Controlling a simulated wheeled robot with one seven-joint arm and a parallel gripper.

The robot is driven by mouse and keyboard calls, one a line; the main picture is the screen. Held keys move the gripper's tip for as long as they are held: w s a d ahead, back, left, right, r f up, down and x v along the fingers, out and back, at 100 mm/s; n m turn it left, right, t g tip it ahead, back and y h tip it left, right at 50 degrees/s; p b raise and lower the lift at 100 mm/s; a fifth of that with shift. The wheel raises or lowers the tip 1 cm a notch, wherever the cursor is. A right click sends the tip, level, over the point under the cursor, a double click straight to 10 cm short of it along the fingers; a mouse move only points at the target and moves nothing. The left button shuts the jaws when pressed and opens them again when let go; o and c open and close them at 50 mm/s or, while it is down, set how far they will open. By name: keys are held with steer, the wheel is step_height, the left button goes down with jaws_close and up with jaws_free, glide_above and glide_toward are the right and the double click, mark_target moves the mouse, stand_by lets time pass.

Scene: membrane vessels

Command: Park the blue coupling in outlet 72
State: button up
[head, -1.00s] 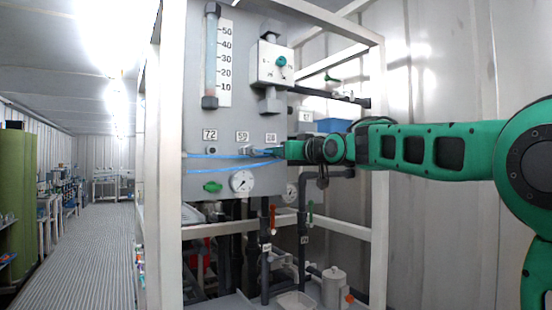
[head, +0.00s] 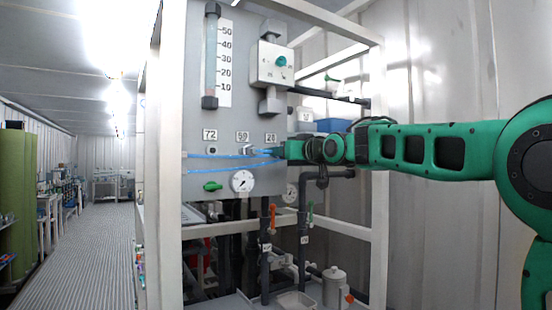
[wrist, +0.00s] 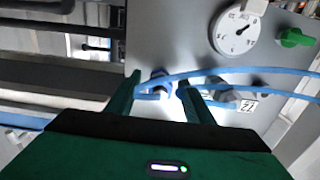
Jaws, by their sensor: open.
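The blue coupling (wrist: 157,82) shows in the wrist view at the panel, between the two fingers of my gripper (wrist: 160,104). The fingers are open, one on each side of it, and I cannot tell whether either touches it. In the head view my gripper (head: 281,151) is at the panel's right side by the label 28 and hides most of the coupling. Outlet 72 (head: 211,151) is at the left of the row, under its label, with a dark centre and no hose seen in it. Outlet 59 (head: 244,151) lies between them.
Blue hoses (head: 225,156) run across the panel from the left to my gripper, below the outlets. A pressure gauge (head: 242,181) and a green valve handle (head: 212,187) sit lower down. A white frame post (head: 170,150) stands at the left edge.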

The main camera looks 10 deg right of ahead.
jaws_close()
steer(key=v, duration=0.6)
stand_by(1.2)
stand_by(0.4)
steer(key=a+v, duration=0.2)
steer(key=v, duration=1)
steer(key=shift+s, duration=0.5)
steer(key=shift+a, duration=0.1)
